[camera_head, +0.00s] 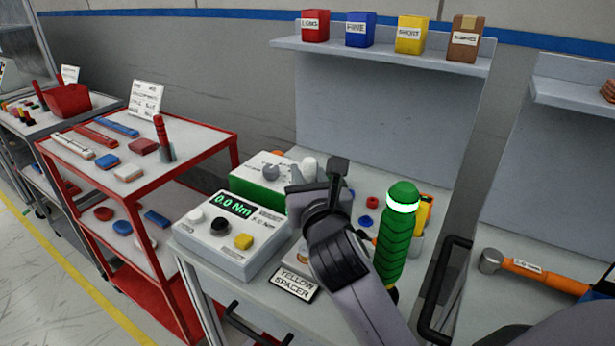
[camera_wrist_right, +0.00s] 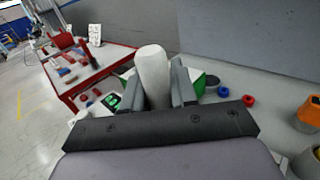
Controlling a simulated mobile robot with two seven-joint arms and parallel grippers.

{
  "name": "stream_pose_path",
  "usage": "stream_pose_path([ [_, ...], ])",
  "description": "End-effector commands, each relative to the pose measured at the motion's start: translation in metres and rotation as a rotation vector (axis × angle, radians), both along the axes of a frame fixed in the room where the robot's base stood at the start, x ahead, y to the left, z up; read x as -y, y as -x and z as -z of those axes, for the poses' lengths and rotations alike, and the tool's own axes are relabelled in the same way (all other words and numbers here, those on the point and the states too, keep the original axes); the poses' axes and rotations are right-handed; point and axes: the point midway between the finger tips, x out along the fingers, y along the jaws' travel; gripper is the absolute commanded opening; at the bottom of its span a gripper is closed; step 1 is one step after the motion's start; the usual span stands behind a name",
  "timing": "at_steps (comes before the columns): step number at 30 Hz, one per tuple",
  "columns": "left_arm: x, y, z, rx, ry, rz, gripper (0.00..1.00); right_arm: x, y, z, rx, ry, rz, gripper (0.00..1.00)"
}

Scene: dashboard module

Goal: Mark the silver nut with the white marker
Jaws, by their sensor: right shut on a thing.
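My right gripper (camera_head: 312,182) is over the middle of the grey workbench (camera_head: 345,290) in the head view. It is shut on the white marker (camera_head: 309,167). In the right wrist view the white marker (camera_wrist_right: 153,75) stands up between the two grey fingers (camera_wrist_right: 160,90). I cannot make out the silver nut; my right gripper and forearm cover part of the bench. My left gripper is not in view.
A torque display box (camera_head: 230,240) and a yellow spacer label (camera_head: 294,282) are left of my arm. Red and blue rings (camera_head: 365,221) lie behind. A red cart (camera_head: 140,180) stands left.

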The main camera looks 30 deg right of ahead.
Motion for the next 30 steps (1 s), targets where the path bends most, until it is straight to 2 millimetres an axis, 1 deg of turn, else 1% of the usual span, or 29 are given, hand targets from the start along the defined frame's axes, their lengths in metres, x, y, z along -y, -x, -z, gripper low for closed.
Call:
stream_pose_path([
  [5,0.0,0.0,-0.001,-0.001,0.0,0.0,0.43,0.0,0.0,0.0,0.0,0.0,0.0,0.0],
  [11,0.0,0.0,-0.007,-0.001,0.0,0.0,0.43,0.0,0.0,-0.001,-0.002,0.002,-0.001,0.0],
  [12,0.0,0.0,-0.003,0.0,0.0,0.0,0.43,0.0,0.0,0.004,-0.002,0.001,-0.001,0.0],
  [30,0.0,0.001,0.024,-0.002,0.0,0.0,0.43,0.0,0.0,0.046,-0.001,0.001,-0.001,0.0],
])
